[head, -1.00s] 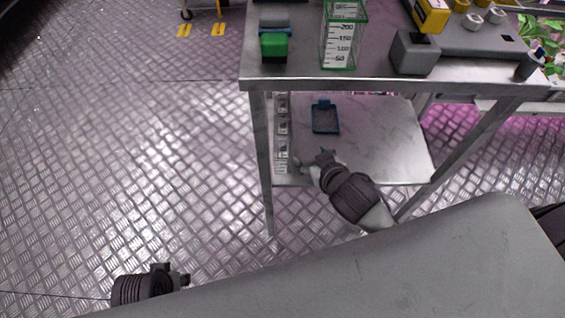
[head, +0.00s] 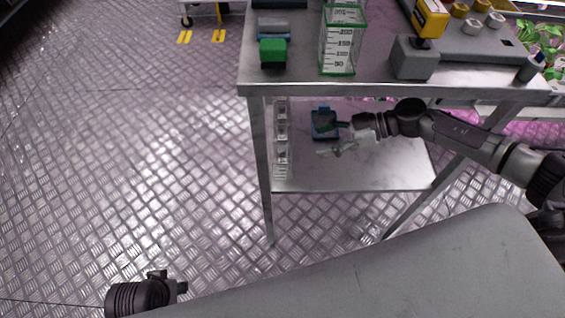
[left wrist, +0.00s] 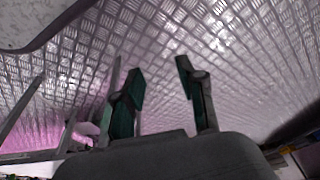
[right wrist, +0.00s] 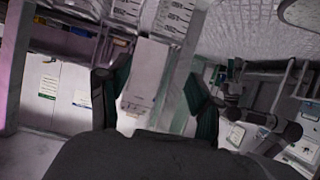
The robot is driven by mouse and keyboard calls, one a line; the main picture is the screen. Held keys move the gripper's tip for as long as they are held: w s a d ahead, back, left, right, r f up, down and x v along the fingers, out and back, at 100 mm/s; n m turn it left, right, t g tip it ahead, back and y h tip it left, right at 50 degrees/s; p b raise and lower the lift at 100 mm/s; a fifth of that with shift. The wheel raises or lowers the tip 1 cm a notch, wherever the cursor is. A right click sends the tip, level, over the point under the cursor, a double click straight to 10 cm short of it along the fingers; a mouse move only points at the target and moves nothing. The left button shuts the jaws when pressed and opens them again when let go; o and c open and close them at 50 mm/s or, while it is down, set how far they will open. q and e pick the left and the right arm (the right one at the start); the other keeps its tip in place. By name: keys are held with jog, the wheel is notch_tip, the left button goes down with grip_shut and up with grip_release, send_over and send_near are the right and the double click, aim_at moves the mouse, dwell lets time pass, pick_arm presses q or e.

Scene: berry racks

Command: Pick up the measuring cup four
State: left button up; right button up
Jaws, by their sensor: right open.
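A clear, green-edged measuring container (head: 342,42) with a printed scale stands on the table top. Several small clear cups (head: 281,131) stand in a row along the left side of the lower shelf; I cannot tell which is cup four. Cups with scale marks (right wrist: 173,18) show at the top of the right wrist view. My right gripper (head: 334,139) is open over the lower shelf, right of the row and apart from it. A pale box-like shape (right wrist: 150,75) shows between its fingers, not clearly identifiable. My left gripper (head: 184,281) is open and empty over the floor (left wrist: 160,95).
A blue tray-like item (head: 322,117) lies on the lower shelf (head: 350,178), partly behind my right gripper. The table's front-left leg (head: 261,170) and top edge (head: 370,89) bound the shelf. A green block (head: 273,52) and grey box (head: 413,60) stand on top.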

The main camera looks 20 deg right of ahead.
aim_at(287, 155)
jog(key=shift+g, duration=0.3)
jog(key=x, duration=0.3)
jog(key=f+b+x, duration=0.1)
jog(key=x, duration=0.2)
jog(key=shift+s+f, duration=0.1)
jog(key=shift+f, duration=0.05)
jog(key=shift+b+x, duration=0.35)
jog(key=shift+x, duration=0.55)
jog(key=b+x, duration=0.1)
jog(key=x, duration=0.2)
jog(key=shift+a+f, duration=0.2)
jog(key=shift+w+a+f, duration=0.2)
jog(key=shift+w+a, duration=0.05)
jog(key=shift+a, duration=0.1)
pick_arm(q)
jog(key=v, duration=0.6)
jog(key=shift+a+r, duration=0.1)
jog(key=shift+a, duration=0.05)
pick_arm(e)
jog(key=c, duration=0.9)
jog(key=shift+o, duration=0.2)
